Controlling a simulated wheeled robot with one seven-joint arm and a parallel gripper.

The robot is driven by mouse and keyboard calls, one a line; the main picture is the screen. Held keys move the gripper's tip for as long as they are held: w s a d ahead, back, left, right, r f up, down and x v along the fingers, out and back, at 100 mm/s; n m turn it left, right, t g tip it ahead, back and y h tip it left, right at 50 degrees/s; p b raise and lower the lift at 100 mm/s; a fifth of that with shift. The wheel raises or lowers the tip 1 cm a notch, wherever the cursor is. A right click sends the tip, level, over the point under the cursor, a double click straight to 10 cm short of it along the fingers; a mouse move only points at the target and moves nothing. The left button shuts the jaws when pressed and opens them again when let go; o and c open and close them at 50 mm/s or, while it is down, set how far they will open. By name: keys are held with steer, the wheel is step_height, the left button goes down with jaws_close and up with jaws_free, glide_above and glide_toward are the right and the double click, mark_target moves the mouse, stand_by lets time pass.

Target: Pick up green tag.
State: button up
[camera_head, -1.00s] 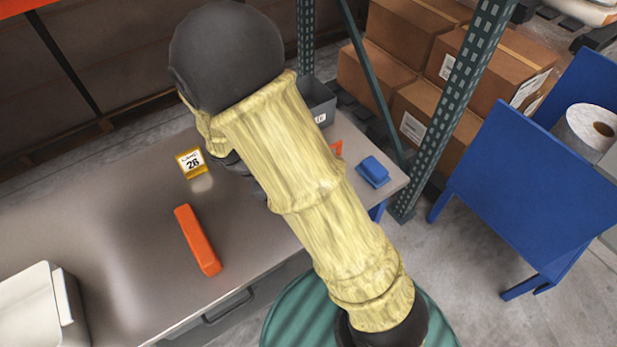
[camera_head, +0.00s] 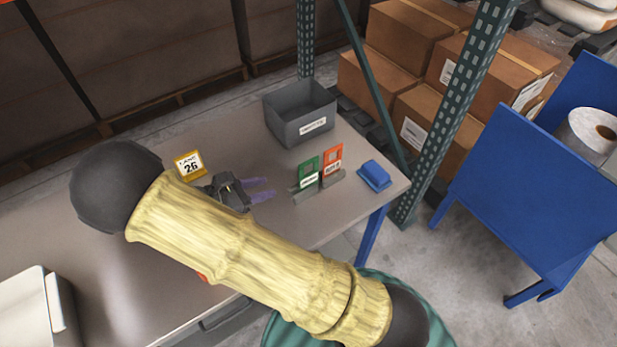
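The green tag (camera_head: 308,174) stands upright in a grey holder (camera_head: 306,193) on the table, toward its right end. A red-orange tag (camera_head: 332,159) stands in a similar holder just to its right. My gripper (camera_head: 262,189) is to the left of the green tag, with its two purple fingers pointing right toward it. The fingers are apart with a gap between them and hold nothing. They do not touch the tag.
A grey bin (camera_head: 300,114) stands behind the tags. A blue block (camera_head: 374,175) lies to their right near the table (camera_head: 345,205) edge. A yellow sign reading 26 (camera_head: 189,165) is behind my arm. A green rack post (camera_head: 452,105) rises past the table's right end.

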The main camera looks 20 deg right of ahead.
mark_target(309, 177)
steer(key=x, duration=1)
steer(key=shift+w+d+f+p, duration=0.15)
steer(key=shift+d+p, duration=0.15)
steer(key=shift+p, duration=0.1)
steer(key=shift+a, duration=0.15)
steer(key=shift+d+f, duration=0.1)
steer(key=shift+d, duration=0.3)
steer(key=p+x, duration=0.1)
steer(key=x, duration=0.3)
steer(key=shift+d+f, duration=0.1)
steer(key=shift+d, duration=0.1)
steer(key=shift+w, duration=0.1)
steer(key=shift+a, duration=0.1)
jaws_close()
